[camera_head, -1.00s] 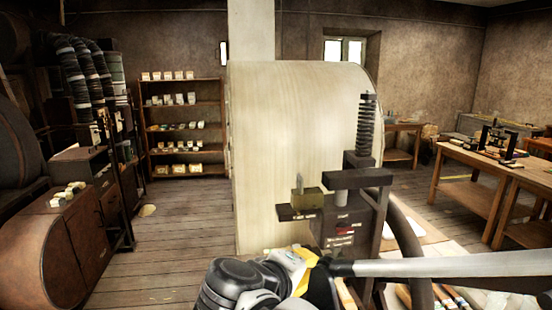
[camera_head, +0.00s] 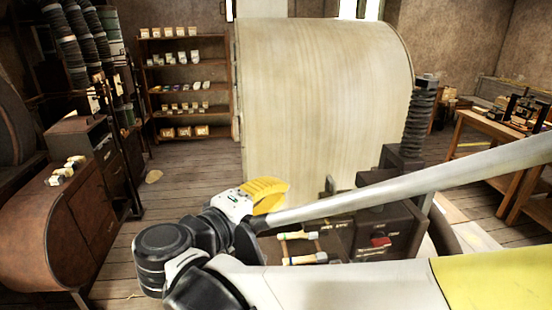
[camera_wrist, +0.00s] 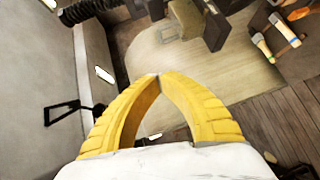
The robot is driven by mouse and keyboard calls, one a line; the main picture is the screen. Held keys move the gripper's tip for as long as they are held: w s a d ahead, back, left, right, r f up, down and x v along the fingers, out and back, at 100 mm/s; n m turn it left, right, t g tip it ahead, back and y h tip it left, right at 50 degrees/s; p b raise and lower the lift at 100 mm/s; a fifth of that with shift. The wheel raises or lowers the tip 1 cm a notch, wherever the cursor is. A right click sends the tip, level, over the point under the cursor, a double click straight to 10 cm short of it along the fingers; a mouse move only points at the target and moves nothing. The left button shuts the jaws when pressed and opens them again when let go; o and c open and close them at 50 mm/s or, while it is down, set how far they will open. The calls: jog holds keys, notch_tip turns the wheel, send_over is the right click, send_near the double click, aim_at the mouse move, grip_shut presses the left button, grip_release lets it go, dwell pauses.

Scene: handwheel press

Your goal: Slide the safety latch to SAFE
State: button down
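The dark press (camera_head: 405,195) with its coiled spring column stands right of centre in the head view, partly hidden behind my arm. Its front panel carries small labels and a red piece (camera_head: 380,241). I cannot clearly pick out the safety latch. My yellow gripper (camera_head: 268,190) is left of the press, apart from it. In the wrist view its two fingers (camera_wrist: 158,76) meet at the tips with nothing visible between them. A dark part, apparently of the press (camera_wrist: 207,25), shows beyond the fingertips at the top.
A large pale rounded block (camera_head: 320,100) stands behind the press. Wooden-handled tools (camera_head: 304,258) lie near it and also show in the wrist view (camera_wrist: 272,40). A brown cabinet (camera_head: 60,225) is at left, a workbench (camera_head: 490,130) at right. The floor at left is open.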

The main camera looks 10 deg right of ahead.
aim_at(338, 195)
jog(key=s+d+x, duration=0.1)
jog(key=s+x, duration=0.1)
jog(key=x, duration=1.1)
jog(key=shift+d+f, duration=0.2)
jog(key=shift+d, duration=0.2)
jog(key=d, duration=0.4)
jog(key=shift+d, duration=0.25)
jog(key=shift+a, duration=0.1)
jog(key=shift+w, duration=0.1)
